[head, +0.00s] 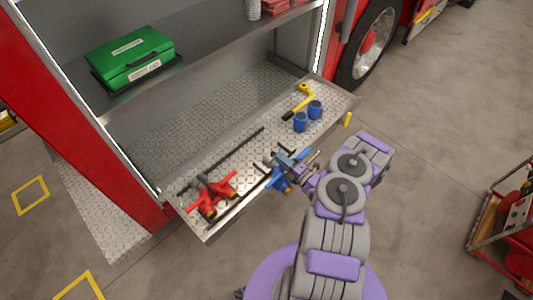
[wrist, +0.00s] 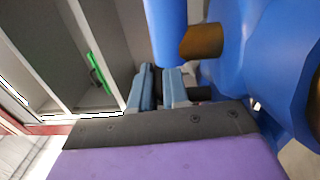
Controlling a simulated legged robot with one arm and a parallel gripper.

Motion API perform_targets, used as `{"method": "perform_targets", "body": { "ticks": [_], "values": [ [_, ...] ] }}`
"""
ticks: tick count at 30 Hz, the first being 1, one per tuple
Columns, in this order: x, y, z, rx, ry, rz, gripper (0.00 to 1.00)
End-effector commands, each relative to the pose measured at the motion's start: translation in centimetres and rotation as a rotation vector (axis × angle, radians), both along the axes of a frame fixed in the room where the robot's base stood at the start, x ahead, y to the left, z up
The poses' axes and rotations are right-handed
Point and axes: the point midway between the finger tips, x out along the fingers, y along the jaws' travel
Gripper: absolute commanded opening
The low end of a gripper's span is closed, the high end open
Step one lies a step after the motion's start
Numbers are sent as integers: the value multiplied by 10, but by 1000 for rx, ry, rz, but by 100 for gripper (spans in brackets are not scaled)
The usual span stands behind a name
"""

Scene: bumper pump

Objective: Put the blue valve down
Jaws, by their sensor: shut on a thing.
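The blue valve (head: 279,183) is at the front edge of the diamond-plate tray, in front of my gripper (head: 283,163). In the wrist view the blue valve (wrist: 228,45) fills the upper right, with a brass-coloured end on it. My gripper's blue-grey fingers (wrist: 160,90) are shut on it, close together at a dark part. I cannot tell from the head view whether the valve touches the tray. The pulled-out tray (head: 253,158) has bare plate around its middle.
A red valve (head: 211,197) lies at the tray's left end, beside a dark rod (head: 232,156). Two blue cylinders (head: 301,122) and a yellow tool (head: 305,90) are at its right. A green case (head: 133,57) sits on the shelf above. A red trolley (head: 508,225) stands far right.

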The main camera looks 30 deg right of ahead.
Motion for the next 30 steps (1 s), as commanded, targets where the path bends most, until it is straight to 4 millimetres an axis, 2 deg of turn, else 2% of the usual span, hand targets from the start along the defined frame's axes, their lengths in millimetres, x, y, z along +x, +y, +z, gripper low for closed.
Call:
{"method": "perform_targets", "body": {
  "ticks": [5,11,21,25,30],
  "values": [
    [17,4,-1,-7,-9,5,0],
    [53,8,-4,-12,-9,5,0],
    [114,-1,-10,-5,-12,3,0],
    [132,-1,-11,-2,-12,2,0],
    [145,0,-11,-4,-9,1,0]
  ]
}}
